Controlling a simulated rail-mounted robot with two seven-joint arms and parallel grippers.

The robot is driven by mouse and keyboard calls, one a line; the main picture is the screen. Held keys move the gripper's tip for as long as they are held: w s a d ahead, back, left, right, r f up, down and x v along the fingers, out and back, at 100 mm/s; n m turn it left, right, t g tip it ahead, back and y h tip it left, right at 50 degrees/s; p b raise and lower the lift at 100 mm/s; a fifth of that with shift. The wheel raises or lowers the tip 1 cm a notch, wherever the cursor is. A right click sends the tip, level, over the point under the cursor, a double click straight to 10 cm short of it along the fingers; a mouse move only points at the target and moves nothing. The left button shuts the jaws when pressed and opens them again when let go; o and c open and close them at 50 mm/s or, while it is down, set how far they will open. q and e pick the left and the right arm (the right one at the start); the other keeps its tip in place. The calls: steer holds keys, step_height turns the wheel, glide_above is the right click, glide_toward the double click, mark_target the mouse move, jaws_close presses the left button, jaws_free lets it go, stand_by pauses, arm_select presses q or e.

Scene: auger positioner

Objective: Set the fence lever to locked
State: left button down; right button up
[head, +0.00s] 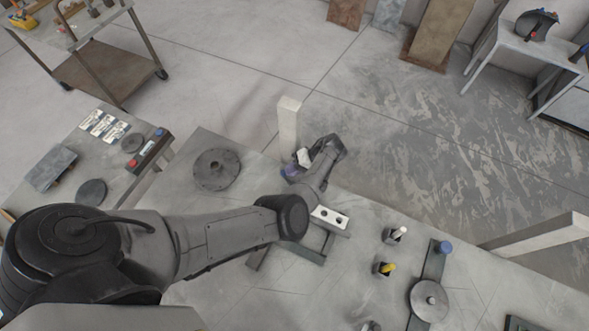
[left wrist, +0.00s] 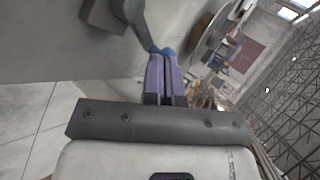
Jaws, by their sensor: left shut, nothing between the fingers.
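In the left wrist view, a dark grey lever arm (left wrist: 138,22) comes off a grey block (left wrist: 103,14) on a flat grey surface. A blue tip (left wrist: 168,51) shows at the lever's end, partly hidden behind my fingers. My left gripper (left wrist: 162,58) has its purple fingers shut together with nothing between them, their tips at or very close to the blue tip; I cannot tell whether they touch. In the head view my left gripper (head: 290,171) is at the table's far edge, beside a pale upright post (head: 288,122). My arm hides the lever there. My right gripper is not in view.
The grey table (head: 215,290) carries a flanged disc (head: 216,169), a white block with holes (head: 330,217), a dark strip with a blue knob (head: 443,247) and two small holders. A side table with a red-button box (head: 150,151) stands left. Open floor lies beyond.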

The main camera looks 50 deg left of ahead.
arm_select(q)
steer(key=shift+w, duration=0.3)
steer(key=w, duration=0.1)
steer(key=w+d+b, duration=0.1)
steer(key=b, duration=0.1)
steer(key=shift+w+d+r, duration=0.2)
steer(key=shift+w+d, duration=0.1)
steer(key=shift+w, duration=0.1)
steer(key=b+v, duration=0.2)
steer(key=v, duration=0.8)
steer(key=shift+r, duration=0.2)
steer(key=shift+w, duration=0.1)
